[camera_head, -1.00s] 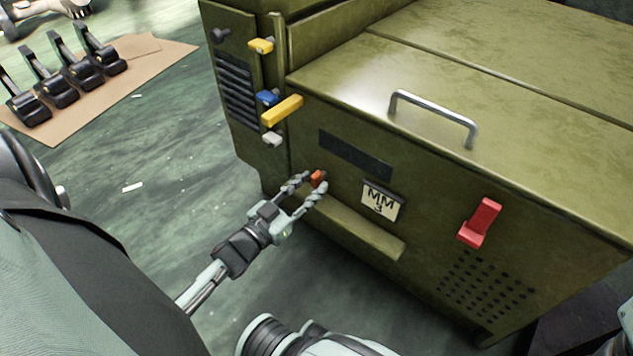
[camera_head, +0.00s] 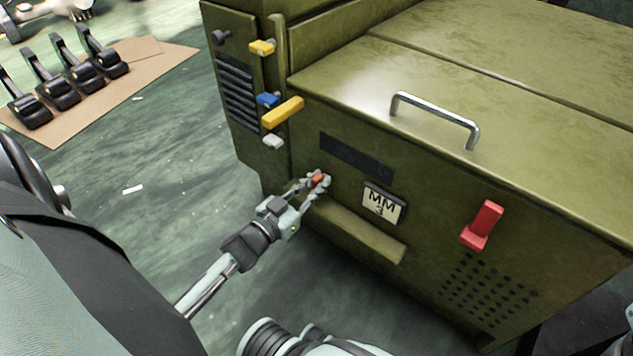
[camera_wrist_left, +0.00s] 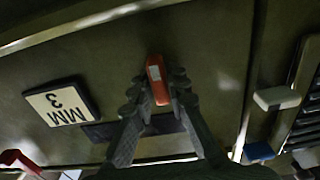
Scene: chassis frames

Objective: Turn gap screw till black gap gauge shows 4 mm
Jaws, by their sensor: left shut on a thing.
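The orange-red gap screw (camera_head: 317,180) sticks out of the front of the green machine. My left gripper (camera_head: 315,183) is shut on it, with one finger on each side. In the left wrist view the screw (camera_wrist_left: 157,78) stands between the fingertips (camera_wrist_left: 157,92). The gauge (camera_head: 383,203) to the right of the screw has a black frame and a pale face that reads "MM 3". It also shows in the left wrist view (camera_wrist_left: 62,103), turned nearly upside down. My right gripper is not in view.
A yellow handle (camera_head: 283,112), a blue knob (camera_head: 268,100) and a white knob (camera_head: 273,142) sit up and left of the screw. A red switch (camera_head: 482,225) is at the right. A green ledge (camera_head: 355,230) juts out below the gauge.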

